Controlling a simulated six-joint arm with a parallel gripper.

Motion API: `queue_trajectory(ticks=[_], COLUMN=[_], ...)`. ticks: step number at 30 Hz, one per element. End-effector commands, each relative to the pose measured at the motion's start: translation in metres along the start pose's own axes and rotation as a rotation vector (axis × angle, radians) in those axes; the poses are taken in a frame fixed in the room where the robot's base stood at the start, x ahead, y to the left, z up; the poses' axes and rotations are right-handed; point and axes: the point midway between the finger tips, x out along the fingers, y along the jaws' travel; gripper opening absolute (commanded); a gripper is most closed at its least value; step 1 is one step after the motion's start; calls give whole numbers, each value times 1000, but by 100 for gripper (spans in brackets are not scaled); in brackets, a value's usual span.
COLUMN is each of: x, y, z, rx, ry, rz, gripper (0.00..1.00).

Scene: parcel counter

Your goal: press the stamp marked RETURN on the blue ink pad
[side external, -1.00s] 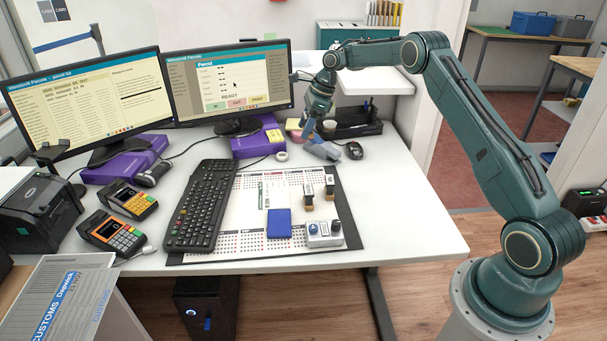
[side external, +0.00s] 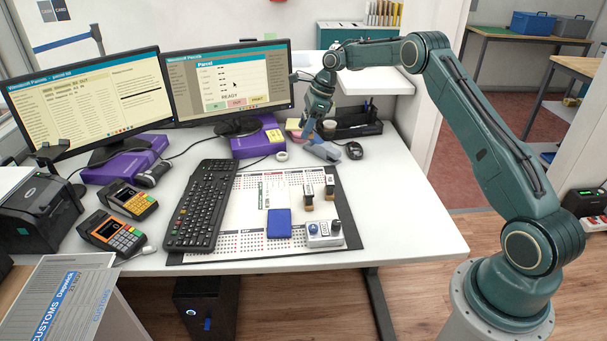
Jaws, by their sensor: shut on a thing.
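The blue ink pad (side external: 279,223) lies on the desk mat, right of the keyboard. Two small stamps with dark tops stand on the mat behind and right of it: one nearer (side external: 308,199) and one farther (side external: 330,187). A pale grey block (side external: 324,236) with a blue knob and a dark knob sits right of the pad. I cannot read RETURN on any stamp. My gripper (side external: 307,137) is low over the back of the desk, well behind the pad and stamps.
The keyboard (side external: 201,206) borders the pad on the left. Two monitors stand behind. The desk's right side (side external: 405,205) is clear.

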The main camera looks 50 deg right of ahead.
Motion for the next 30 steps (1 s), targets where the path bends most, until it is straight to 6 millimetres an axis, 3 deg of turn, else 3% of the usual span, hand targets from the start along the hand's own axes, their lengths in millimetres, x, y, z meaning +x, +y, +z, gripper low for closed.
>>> queue_trajectory(ticks=[8,14,20,30], x=[2,17,48,112], y=[2,12,37,103], z=[2,11,28,47], rx=[1,5,19,51], ry=[0,0,1,3], rz=[0,0,-4,-18], gripper=[0,0,0,0])
